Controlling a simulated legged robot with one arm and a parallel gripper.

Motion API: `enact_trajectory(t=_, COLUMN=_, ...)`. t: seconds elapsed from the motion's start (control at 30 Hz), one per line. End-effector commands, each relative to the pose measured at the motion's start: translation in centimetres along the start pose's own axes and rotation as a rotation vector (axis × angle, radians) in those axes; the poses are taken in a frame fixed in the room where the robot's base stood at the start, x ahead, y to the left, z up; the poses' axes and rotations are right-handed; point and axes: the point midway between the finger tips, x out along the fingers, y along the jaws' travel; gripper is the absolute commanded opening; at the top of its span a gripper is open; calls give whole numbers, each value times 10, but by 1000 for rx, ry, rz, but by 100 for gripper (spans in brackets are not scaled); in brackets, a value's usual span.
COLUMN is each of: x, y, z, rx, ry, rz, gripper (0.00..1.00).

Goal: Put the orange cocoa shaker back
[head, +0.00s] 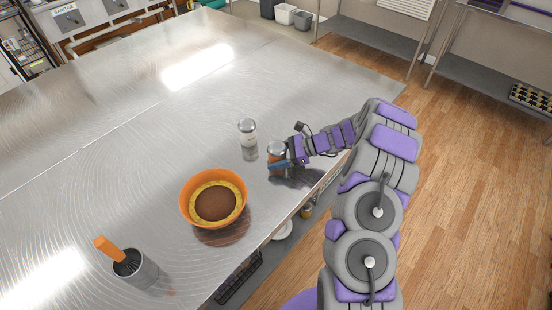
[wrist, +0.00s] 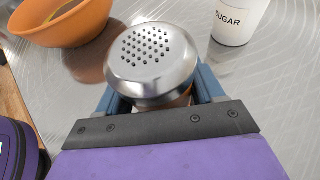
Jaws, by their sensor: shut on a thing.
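The orange cocoa shaker (head: 277,152) has a silver domed lid and is upright at the right edge of the steel table in the head view. Its perforated metal lid (wrist: 154,58) fills the middle of the wrist view, with a little of the orange-brown body below. My gripper (head: 279,165) is shut around the shaker's body, with a blue finger on each side in the wrist view (wrist: 158,98). Most of the body is hidden by the lid and fingers. I cannot tell whether its base touches the table.
A white sugar shaker (head: 248,134) stands just left of my gripper. An orange bowl (head: 186,205) with brown contents stands nearer. A metal cup (head: 137,275) holding an orange-handled tool is at the lower left. The far table is clear. A shelf below the table edge holds several items.

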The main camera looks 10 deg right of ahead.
Motion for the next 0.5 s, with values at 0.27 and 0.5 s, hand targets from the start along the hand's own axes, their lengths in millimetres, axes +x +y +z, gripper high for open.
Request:
enact_trajectory(t=0.27, x=0, y=0, z=-1, rx=1, ry=0, rz=1, gripper=33)
enact_trajectory(t=0.5, x=0, y=0, z=-1, rx=1, ry=0, rz=1, gripper=90)
